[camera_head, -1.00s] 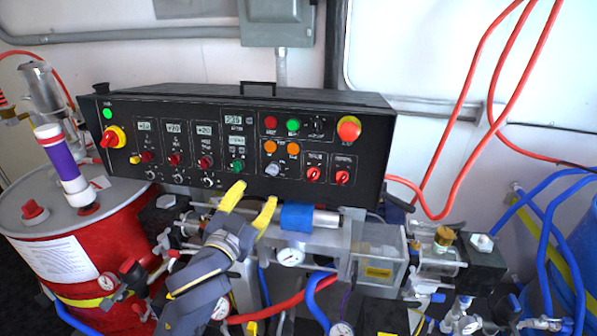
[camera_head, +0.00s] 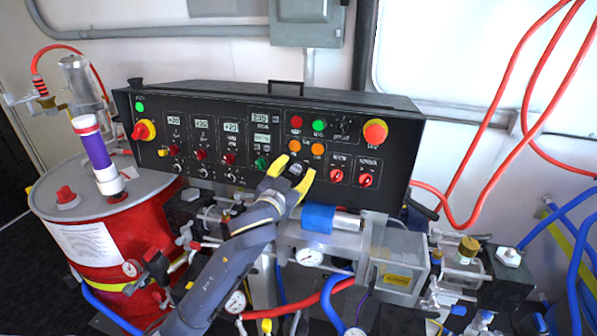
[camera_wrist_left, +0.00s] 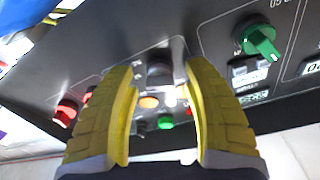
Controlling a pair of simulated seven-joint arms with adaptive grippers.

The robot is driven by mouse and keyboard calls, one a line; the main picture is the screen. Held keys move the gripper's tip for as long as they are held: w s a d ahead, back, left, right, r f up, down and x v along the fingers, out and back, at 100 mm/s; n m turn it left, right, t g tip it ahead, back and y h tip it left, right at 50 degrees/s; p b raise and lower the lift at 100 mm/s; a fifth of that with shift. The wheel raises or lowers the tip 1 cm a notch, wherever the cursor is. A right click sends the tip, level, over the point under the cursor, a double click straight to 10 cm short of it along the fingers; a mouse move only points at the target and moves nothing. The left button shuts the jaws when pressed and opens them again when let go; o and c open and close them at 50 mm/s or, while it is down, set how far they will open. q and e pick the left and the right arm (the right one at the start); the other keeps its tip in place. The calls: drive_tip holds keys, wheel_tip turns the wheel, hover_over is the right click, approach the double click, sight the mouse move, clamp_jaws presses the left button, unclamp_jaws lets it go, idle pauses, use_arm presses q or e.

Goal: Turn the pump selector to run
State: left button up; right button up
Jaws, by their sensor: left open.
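The black control panel (camera_head: 230,190) carries several knobs, and I cannot read which label names the pump selector. A grey rotary knob (camera_head: 295,168) sits below two orange buttons (camera_head: 318,149). My left gripper (camera_head: 292,172) is open, with its yellow fingers on either side of that knob. In the left wrist view the dark grey knob (camera_wrist_left: 158,70) lies between the open fingers (camera_wrist_left: 160,88), and I cannot tell whether they touch it. Two red selectors (camera_head: 336,175) (camera_head: 365,180) sit right of it. A green knob (camera_head: 262,162) sits left of it. My right gripper is not visible.
A red emergency button (camera_head: 375,132) is at the panel's upper right. A red drum (camera_head: 100,235) stands at left. Pipes, gauges (camera_head: 309,257) and a clear box (camera_head: 398,262) crowd the space below the panel. Red hoses (camera_head: 470,180) hang at right.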

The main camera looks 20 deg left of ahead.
use_arm(q)
drive_tip(key=shift+c, duration=0.5)
clamp_jaws()
